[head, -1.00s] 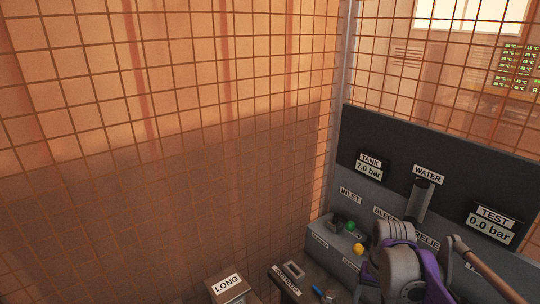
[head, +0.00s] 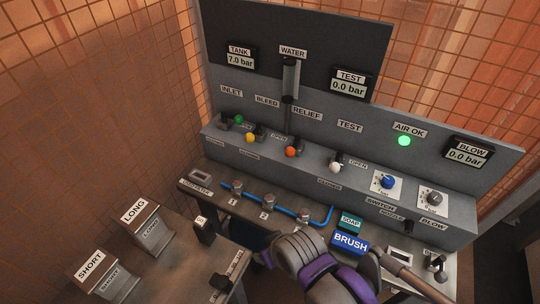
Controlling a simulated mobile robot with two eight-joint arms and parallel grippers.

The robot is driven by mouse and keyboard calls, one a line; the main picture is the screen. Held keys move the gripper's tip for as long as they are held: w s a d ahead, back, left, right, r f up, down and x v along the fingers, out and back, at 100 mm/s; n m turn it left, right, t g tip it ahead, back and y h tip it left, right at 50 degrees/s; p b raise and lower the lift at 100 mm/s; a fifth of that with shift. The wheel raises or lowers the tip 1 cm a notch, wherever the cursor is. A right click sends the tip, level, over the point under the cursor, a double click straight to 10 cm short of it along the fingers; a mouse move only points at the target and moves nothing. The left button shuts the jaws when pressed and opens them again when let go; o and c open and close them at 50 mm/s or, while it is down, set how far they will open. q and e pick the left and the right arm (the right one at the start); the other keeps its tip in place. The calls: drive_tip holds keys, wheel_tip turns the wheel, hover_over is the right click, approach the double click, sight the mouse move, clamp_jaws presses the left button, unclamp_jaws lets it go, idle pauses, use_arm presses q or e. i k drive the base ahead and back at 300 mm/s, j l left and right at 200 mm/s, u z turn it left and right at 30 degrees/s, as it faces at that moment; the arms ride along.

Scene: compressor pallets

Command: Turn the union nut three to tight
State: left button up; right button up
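A blue pipe (head: 318,222) runs along the bench in front of the panel. Several grey metal fittings sit on it. The fitting by label 1 (head: 238,187) is at left and the fitting by label 2 (head: 268,201) is in the middle. A third fitting (head: 303,213), to their right, appears to be union nut three; its label is not readable. I cannot tell how tight it is. A purple and grey arm link of mine fills the bottom middle, below the third fitting. Neither gripper can be made out.
The panel (head: 300,140) carries coloured knobs and gauges; TANK reads 7.0 bar, TEST and BLOW 0.0 bar. The AIR OK lamp (head: 404,141) is green. SOAP (head: 349,222) and BRUSH (head: 350,243) holders stand right of the pipe. LONG (head: 140,217) and SHORT (head: 95,267) boxes stand left.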

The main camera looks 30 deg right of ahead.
sight(305, 214)
drive_tip(key=k+l+z, duration=0.1)
drive_tip(key=l+z, duration=0.15)
drive_tip(key=l, duration=0.15)
drive_tip(key=k+l+z, duration=0.2)
drive_tip(key=l, duration=0.2)
drive_tip(key=i+j+z, duration=0.1)
drive_tip(key=i+z, duration=0.15)
drive_tip(key=z, duration=0.25)
drive_tip(key=k+l+u, duration=0.15)
drive_tip(key=l+u, duration=0.1)
drive_tip(key=u, duration=0.5)
drive_tip(key=k, duration=0.05)
